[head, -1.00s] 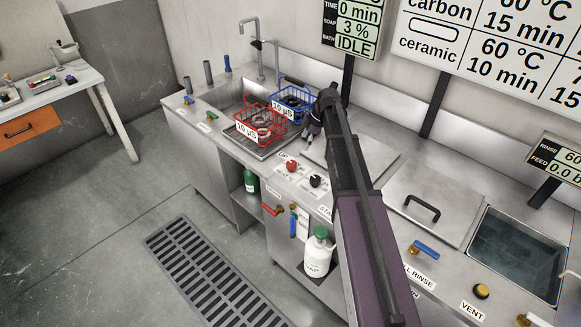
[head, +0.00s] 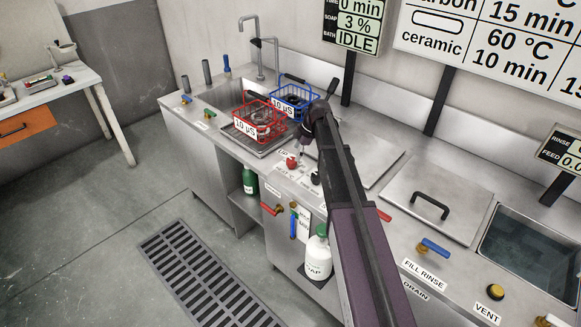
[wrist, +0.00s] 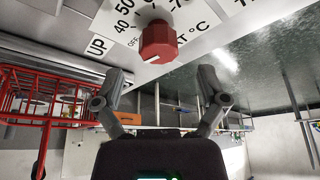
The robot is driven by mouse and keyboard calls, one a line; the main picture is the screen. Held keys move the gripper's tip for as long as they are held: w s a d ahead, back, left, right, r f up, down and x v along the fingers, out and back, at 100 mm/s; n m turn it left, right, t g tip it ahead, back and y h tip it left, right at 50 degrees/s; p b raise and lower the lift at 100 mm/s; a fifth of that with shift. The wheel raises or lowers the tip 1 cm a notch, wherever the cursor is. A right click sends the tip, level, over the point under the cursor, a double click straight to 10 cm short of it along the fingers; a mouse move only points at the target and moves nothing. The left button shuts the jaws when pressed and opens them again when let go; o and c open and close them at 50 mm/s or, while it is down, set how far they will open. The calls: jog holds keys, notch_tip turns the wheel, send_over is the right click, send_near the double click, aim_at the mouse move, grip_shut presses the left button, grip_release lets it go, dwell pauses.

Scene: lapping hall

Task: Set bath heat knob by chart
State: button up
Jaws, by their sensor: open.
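The red heat knob (head: 291,162) sits on the front panel of the steel bench, left of a black knob (head: 315,178). In the wrist view the red knob (wrist: 158,42) stands on a white dial with OFF, 40, 50, 70 and °C readable; a pale mark shows at its lower edge. My gripper (wrist: 165,75) is open and empty, its fingers spread either side below the knob in that view, apart from it. In the head view my gripper (head: 303,143) hangs just above the red knob. The wall chart (head: 490,40) shows ceramic at 60 °C, 10 min; its top is cut off.
A red basket (head: 260,122) and a blue basket (head: 292,101) stand behind the knobs by the sink. A lidded bath (head: 440,195) and an open water tank (head: 530,250) lie to the right. A display (head: 358,25) reads IDLE. Valve handles project from the bench front.

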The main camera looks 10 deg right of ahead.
aim_at(293, 160)
jog(key=shift+b+x, duration=2.1)
jog(key=shift+x, duration=0.5)
